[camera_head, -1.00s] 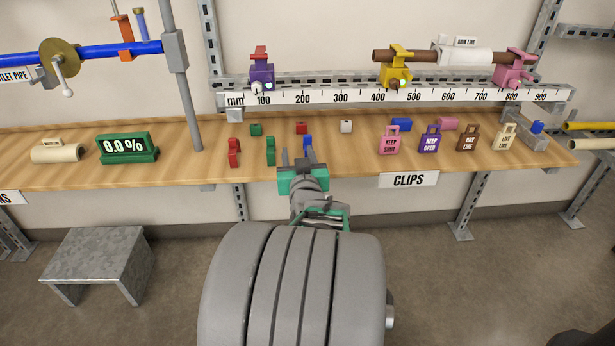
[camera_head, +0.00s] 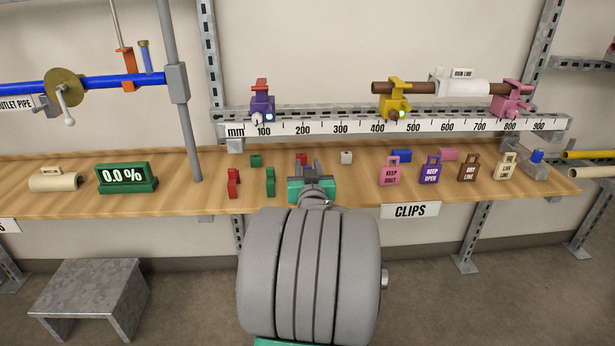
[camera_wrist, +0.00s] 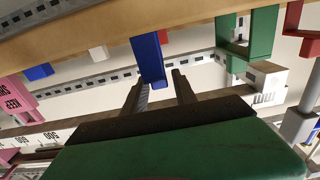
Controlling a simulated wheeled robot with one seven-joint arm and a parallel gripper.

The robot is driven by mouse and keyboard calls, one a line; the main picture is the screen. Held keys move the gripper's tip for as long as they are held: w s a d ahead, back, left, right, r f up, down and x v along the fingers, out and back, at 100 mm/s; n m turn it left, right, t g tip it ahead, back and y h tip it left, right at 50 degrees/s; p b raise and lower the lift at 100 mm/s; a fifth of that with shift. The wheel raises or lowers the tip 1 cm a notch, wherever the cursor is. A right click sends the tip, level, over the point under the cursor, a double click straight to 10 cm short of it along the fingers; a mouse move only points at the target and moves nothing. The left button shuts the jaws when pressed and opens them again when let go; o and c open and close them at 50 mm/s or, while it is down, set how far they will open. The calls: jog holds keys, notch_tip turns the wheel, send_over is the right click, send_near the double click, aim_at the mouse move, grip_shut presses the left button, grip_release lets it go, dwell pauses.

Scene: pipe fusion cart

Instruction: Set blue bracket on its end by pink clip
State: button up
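The blue bracket (camera_wrist: 151,58) shows in the wrist view as a narrow upright piece on the wooden shelf. In that view my gripper (camera_wrist: 160,85) is open, with one finger on each side of the bracket's near end; no contact is clear. In the head view my gripper (camera_head: 311,168) reaches over the shelf and hides most or all of the bracket. A pink clip (camera_head: 512,99) sits at the right end of the measuring rail. A pink "KEEP SHUT" tag (camera_head: 390,172) stands on the shelf; which pink piece is meant, I cannot tell.
A red bracket (camera_head: 234,183) and a green bracket (camera_head: 270,181) stand left of my gripper. Small blocks lie behind, including a white one (camera_head: 346,157) and a blue one (camera_head: 401,155). Purple, brown and cream tags stand right of the pink tag. Shelf between gripper and pink tag is clear.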

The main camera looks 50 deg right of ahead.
aim_at(310, 167)
grip_shut()
dwell(0.4)
jog(key=shift+r, duration=0.25)
jog(key=r, duration=0.1)
jog(key=r+p, duration=0.1)
jog(key=r, duration=0.2)
jog(key=shift+s, duration=0.35)
jog(key=s+r+p, duration=0.2)
jog(key=s+r, duration=0.6)
jog(key=s, duration=0.5)
jog(key=shift+s+r, duration=0.2)
jog(key=shift+r, duration=0.1)
